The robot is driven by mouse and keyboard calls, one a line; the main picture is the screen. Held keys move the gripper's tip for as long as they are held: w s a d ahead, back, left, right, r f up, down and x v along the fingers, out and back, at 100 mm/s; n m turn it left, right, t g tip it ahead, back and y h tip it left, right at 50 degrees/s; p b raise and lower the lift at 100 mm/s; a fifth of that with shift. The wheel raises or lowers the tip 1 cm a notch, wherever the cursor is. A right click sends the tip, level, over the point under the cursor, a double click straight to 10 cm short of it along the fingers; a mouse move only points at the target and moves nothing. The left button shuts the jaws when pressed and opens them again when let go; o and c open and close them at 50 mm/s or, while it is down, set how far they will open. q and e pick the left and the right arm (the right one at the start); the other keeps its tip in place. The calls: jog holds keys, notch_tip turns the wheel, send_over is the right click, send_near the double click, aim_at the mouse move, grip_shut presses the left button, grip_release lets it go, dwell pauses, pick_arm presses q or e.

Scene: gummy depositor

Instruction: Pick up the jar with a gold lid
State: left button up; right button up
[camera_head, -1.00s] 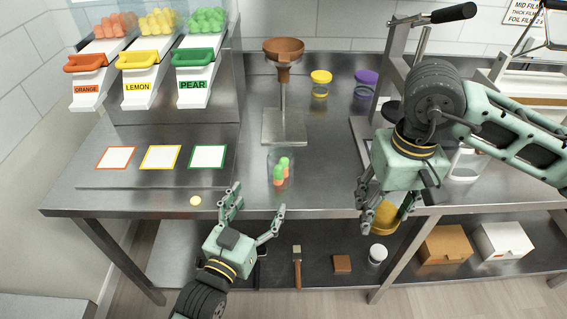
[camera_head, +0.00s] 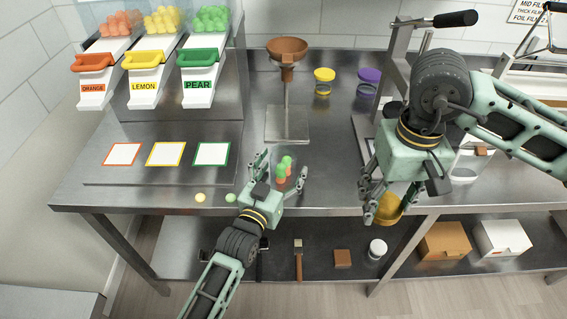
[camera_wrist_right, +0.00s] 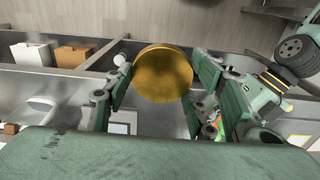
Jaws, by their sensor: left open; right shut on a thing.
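A clear jar (camera_head: 286,164) with green and orange gummies stands on the steel table near the front edge, in front of the funnel stand. My left gripper (camera_head: 279,170) is open, with its fingers on both sides of the jar; contact cannot be told. My right gripper (camera_head: 382,202) is shut on a round gold lid (camera_head: 388,209) at the table's front edge, partly hidden by the fingers. The lid shows as a gold disc in the right wrist view (camera_wrist_right: 162,73), between the fingers (camera_wrist_right: 158,82).
A yellow gummy (camera_head: 200,198) and a green gummy (camera_head: 230,198) lie near the front edge. A funnel stand (camera_head: 287,125), a yellow-lidded jar (camera_head: 324,80) and a purple-lidded jar (camera_head: 368,82) stand behind. Three gummy dispensers are at the left. The lower shelf (camera_head: 320,262) holds boxes and tools.

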pick_arm(q)
jog(key=shift+w+d, duration=0.2)
jog(key=shift+w, duration=0.25)
jog(key=shift+f, duration=0.1)
